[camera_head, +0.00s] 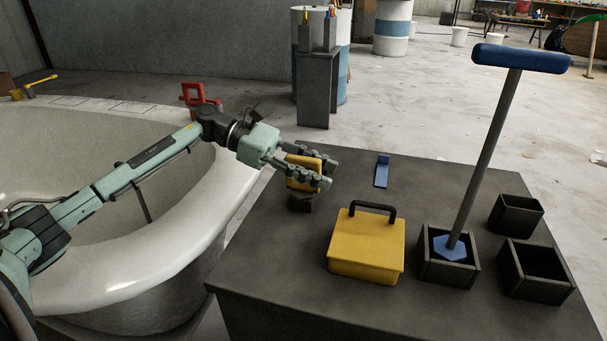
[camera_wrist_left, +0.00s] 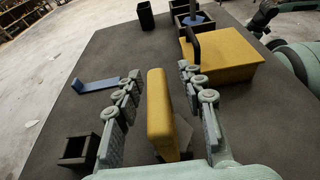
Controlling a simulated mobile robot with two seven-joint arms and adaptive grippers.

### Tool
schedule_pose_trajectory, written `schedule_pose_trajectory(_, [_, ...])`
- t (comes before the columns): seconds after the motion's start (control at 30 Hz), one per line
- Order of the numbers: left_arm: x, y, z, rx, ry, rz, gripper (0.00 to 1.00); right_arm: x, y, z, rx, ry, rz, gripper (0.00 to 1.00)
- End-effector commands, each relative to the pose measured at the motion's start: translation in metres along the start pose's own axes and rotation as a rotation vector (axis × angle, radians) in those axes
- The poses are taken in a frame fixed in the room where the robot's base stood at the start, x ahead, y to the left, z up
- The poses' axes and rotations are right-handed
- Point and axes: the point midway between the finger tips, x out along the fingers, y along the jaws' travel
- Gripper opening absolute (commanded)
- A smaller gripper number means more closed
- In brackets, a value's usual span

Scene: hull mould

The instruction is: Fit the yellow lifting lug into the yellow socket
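A yellow block (camera_head: 303,172), which looks like the lifting lug, stands upright near the table's far left corner. It also shows in the left wrist view (camera_wrist_left: 160,115). My left gripper (camera_head: 322,168) has its fingers on both sides of the block. In the left wrist view gaps show between the block and the fingers, so the gripper is open around it. A dark foot (camera_head: 300,202) shows under the block. A small yellow piece (camera_head: 40,81) lies at the far left rim of the white tub; I cannot tell whether it is the socket. My right gripper is not in view.
On the grey table (camera_head: 270,290) stand a yellow box with a black handle (camera_head: 366,245), a blue piece (camera_head: 382,171), dark open boxes (camera_head: 537,268) and a tall blue-topped tool (camera_head: 487,150). A red frame (camera_head: 199,97) stands on the rim of the white tub (camera_head: 130,275).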

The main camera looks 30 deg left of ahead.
Motion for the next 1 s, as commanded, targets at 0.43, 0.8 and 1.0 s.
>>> schedule_pose_trajectory(0.43, [0.0057, -0.0001, -0.0003, 0.001, 0.0, 0.0, 0.22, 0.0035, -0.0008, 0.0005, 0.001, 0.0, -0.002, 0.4])
schedule_pose_trajectory(0.8, [0.0055, 0.0, -0.0003, 0.001, 0.001, 0.0, 0.0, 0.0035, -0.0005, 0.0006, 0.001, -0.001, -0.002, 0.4])
schedule_pose_trajectory(1.0, [0.0051, 0.0002, 0.0006, 0.002, 0.0, 0.001, 0.0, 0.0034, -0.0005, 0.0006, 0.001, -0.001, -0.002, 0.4])
